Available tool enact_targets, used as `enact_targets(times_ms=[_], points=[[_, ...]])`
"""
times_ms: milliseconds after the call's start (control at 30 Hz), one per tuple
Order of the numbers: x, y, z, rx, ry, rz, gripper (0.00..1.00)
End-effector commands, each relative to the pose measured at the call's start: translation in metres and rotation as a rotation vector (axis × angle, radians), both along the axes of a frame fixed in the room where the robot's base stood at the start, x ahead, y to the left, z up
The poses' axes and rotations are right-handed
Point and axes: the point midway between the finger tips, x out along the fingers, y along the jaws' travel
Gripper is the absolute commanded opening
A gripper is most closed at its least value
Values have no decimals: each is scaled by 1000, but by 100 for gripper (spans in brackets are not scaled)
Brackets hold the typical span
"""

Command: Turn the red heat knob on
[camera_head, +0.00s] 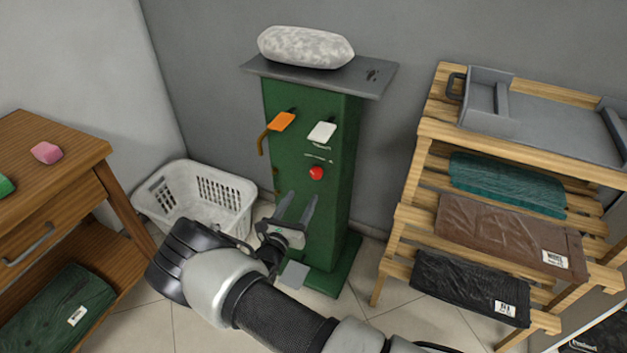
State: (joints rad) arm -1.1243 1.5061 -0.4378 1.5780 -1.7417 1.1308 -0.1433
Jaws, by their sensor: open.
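The red heat knob (316,173) is a small round knob on the front of a green pedestal cabinet (343,215). It sits below a white lever or switch (321,132) and small printed labels. An orange lever or switch (281,122) is at the upper left of the same panel. My gripper (297,198) is open and empty, its two fingers pointing up toward the panel. The fingertips appear a little below and left of the red knob, apart from it in the picture. The exact gap in depth cannot be told. Nothing covers the knob.
The cabinet's grey top (368,76) bears a speckled grey pad (305,47). A white laundry basket (195,200) stands left of it. A wooden desk (50,170) is at far left. A wooden rack (424,165) with folded garments and a grey tray (545,125) stands right.

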Motion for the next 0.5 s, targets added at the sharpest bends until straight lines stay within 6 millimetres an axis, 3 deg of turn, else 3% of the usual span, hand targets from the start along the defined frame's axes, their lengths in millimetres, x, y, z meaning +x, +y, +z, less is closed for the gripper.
enact_targets(times_ms=[300,500], points=[[67,-21,-2,3,-1,-3,51],[93,-29,-1,3,-1,-3,51]])
